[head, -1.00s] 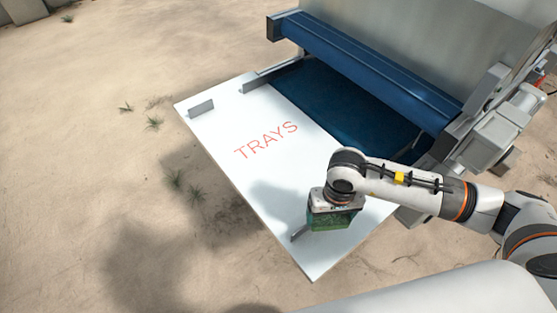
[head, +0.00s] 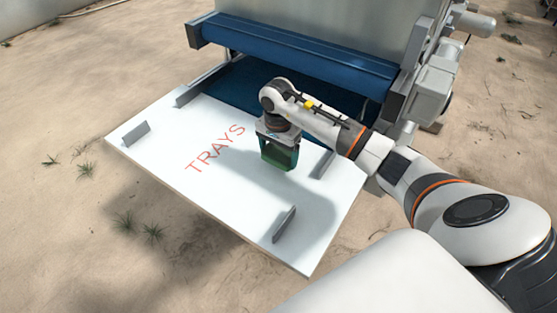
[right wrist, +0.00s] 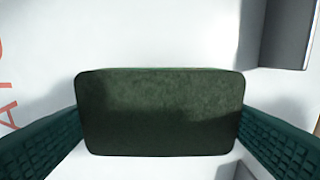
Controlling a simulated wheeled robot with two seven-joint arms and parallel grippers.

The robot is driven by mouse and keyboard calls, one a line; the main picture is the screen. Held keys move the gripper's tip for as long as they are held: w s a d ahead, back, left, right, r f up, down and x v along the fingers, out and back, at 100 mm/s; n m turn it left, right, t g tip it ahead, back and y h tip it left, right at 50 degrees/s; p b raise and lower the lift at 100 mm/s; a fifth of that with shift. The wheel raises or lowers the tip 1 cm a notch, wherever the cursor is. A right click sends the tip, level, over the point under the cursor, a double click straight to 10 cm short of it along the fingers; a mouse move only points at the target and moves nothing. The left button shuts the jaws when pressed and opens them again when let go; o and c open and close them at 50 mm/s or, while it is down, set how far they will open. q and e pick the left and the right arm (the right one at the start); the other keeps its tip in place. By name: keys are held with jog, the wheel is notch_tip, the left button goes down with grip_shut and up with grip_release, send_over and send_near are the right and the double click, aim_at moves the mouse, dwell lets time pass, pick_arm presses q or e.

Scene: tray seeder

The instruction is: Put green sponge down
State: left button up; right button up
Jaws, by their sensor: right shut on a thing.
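The green sponge (right wrist: 160,112) is a dark green rounded block. In the right wrist view it sits between the two ribbed fingers of my right gripper, which is shut on it. In the head view my right gripper (head: 279,155) is over the white tray board (head: 235,185), just right of the red "TRAYS" lettering (head: 216,149). The sponge is mostly hidden by the fingers there. I cannot tell whether the sponge touches the board. My left gripper is not in view.
A blue roller bar (head: 290,55) and dark blue belt (head: 240,91) lie behind the board. Small grey upright guides stand on it, one at the front (head: 284,224), one at the left (head: 136,133). The board's left and middle are clear. Sandy ground surrounds it.

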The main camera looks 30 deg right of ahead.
aim_at(279, 161)
notch_tip(279, 161, down, 3)
jog(key=shift+s+f, duration=0.1)
jog(key=shift+f, duration=0.35)
jog(key=o, duration=1)
jog(key=shift+c, duration=0.2)
jog(key=shift+r+p, duration=0.3)
jog(key=shift+p, duration=0.05)
jog(key=shift+r, duration=0.35)
notch_tip(279, 161, up, 11)
jog(key=shift+r+b, duration=0.1)
jog(key=shift+b, duration=1.15)
